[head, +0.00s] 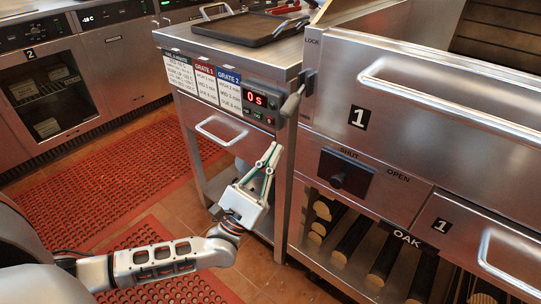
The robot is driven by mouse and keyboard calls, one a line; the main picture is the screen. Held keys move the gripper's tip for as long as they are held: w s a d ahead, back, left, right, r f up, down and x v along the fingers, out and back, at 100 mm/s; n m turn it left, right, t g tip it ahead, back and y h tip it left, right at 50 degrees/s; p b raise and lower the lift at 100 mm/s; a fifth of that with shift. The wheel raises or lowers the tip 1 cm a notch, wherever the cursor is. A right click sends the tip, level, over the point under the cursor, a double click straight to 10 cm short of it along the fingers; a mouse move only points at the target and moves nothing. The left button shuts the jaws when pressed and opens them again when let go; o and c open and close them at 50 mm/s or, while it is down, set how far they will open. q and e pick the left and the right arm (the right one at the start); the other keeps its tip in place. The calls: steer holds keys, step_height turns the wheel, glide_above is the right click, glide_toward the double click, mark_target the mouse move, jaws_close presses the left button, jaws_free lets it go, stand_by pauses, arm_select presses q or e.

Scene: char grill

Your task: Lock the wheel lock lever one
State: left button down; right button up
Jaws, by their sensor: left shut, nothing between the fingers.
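A dark grey lever (293,102) sits at the left corner of the steel grill unit (400,125), just below the printed word LOCK. Its handle slants down to the left from a dark bracket, beside the timer panel. My left gripper (273,149) is below and slightly left of the lever, apart from it in the picture. Its fingers point up and are shut with nothing between them. My left arm reaches in from the lower left. My right gripper is not in view.
A steel cart with a timer (262,101) and a dark griddle pan (250,29) stands left of the grill. Red mats (120,175) cover the floor at left.

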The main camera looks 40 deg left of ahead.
mark_target(294, 101)
arm_select(q)
steer(key=x, duration=0.7)
steer(key=s+r, duration=0.2)
steer(key=r, duration=0.1)
steer(key=shift+s+d+p, duration=0.2)
steer(key=shift+d+p, duration=0.1)
steer(key=shift+d, duration=0.05)
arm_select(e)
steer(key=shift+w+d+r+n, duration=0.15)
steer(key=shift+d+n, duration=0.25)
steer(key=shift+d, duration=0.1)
